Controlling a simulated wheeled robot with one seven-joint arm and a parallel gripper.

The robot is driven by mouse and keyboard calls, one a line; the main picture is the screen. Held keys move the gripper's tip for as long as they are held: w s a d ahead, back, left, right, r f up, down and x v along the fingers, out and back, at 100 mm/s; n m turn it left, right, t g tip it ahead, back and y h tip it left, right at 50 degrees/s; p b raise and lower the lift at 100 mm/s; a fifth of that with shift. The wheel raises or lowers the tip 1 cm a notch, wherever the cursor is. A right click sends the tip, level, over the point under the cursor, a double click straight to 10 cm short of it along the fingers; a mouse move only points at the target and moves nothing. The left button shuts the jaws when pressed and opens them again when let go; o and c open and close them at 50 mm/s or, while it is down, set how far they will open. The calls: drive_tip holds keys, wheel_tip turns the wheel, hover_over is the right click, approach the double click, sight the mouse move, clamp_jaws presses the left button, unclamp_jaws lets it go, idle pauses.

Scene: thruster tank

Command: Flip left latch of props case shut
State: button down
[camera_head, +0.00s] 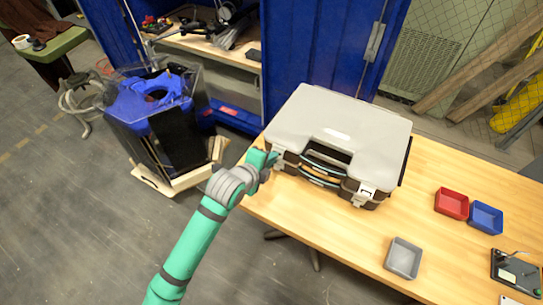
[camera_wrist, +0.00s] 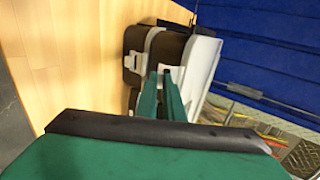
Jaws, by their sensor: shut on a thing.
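The props case (camera_head: 345,120) lies on the wooden table with its light grey lid down and its dark front and handle (camera_head: 322,170) toward me. My gripper (camera_head: 268,162) is at the left end of the case's front, where the left latch is. My arm's end mostly hides that latch in the head view. In the wrist view, my gripper's two green fingers (camera_wrist: 166,82) are close together, with their tips at a light latch (camera_wrist: 174,74) on the brown case side. The right latch (camera_head: 366,192) shows light grey at the front right corner. The left latch's exact angle is unclear.
A red bin (camera_head: 452,204), a blue bin (camera_head: 486,217) and a grey bin (camera_head: 403,258) stand on the table (camera_head: 310,235) right of the case. A blue cabinet (camera_head: 320,50) rises close behind the case. The table's front left is clear.

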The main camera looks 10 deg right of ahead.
drive_tip(key=shift+w+d+f+t+h, duration=0.2)
drive_tip(key=shift+f+t+h, duration=0.5)
drive_tip(key=shift+t+h, duration=0.4)
drive_tip(key=shift+w+d+f+t+h, duration=0.15)
drive_tip(key=shift+f+t+h, duration=0.6)
drive_tip(key=shift+t, duration=0.55)
drive_tip(key=shift+t+h, duration=0.25)
drive_tip(key=shift+t, duration=0.05)
drive_tip(key=c, duration=1.9)
unclamp_jaws()
drive_tip(key=shift+w, duration=0.15)
drive_tip(key=shift+o, duration=0.2)
drive_tip(key=v, duration=1.1)
